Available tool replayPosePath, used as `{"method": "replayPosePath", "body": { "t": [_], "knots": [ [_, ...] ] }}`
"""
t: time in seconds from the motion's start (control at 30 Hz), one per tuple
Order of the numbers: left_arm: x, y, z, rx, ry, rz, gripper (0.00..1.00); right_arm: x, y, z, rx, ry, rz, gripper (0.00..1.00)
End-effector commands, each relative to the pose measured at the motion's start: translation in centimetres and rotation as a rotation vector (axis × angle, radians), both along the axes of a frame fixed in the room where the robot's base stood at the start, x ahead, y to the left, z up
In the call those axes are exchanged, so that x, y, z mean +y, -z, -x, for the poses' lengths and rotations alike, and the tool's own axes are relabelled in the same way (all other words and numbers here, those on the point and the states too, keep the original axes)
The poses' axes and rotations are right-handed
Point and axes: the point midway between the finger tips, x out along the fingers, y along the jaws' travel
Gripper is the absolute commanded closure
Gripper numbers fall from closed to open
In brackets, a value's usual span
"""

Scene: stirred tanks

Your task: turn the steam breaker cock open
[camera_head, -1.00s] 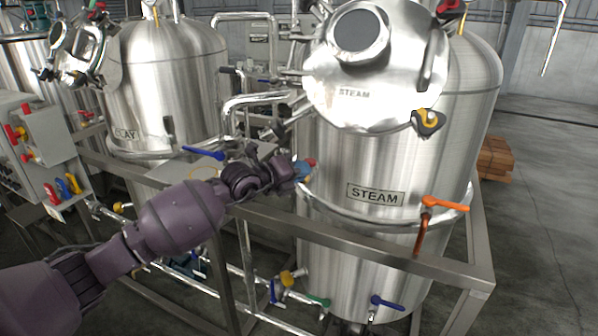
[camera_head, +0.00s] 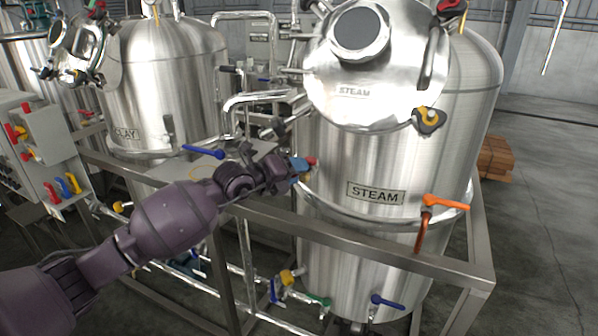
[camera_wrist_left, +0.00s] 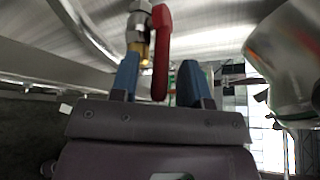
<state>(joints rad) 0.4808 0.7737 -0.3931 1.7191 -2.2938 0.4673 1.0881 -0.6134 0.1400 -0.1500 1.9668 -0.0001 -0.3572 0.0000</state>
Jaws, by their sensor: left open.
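A small cock with a red lever (camera_wrist_left: 160,52) and a brass and steel body (camera_wrist_left: 138,32) shows in the left wrist view, against the steel tank. Its red lever also shows in the head view (camera_head: 312,161), at the left side of the tank labelled STEAM (camera_head: 375,194). My left gripper (camera_head: 302,166) is at the cock, with its blue fingers open. In the left wrist view the gripper (camera_wrist_left: 158,80) has the red lever hanging between its two fingers, closer to the left one. I cannot tell whether a finger touches it. My right gripper is not in view.
A steel frame rail (camera_head: 350,242) runs in front of the tank, under my left arm. A blue lever (camera_head: 203,152) stands left of the gripper, and an orange lever (camera_head: 444,203) is on the tank's right. A second tank (camera_head: 165,85) stands at the left.

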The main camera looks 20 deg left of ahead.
Motion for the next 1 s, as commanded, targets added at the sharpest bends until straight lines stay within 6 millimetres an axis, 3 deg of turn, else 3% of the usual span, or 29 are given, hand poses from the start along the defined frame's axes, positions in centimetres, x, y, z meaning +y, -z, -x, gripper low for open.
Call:
{"method": "replayPosePath", "body": {
  "t": [0.3,0.5,1.0],
  "knots": [
    [2.8,-1.0,5.0,0.000,0.000,-0.001,0.58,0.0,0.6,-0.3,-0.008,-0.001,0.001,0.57],
    [4.0,-1.6,7.1,0.000,-0.001,0.000,0.58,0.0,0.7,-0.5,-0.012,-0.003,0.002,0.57],
    [4.4,-2.0,7.9,0.000,0.000,-0.001,0.58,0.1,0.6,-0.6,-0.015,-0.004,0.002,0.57]
  ]
}}
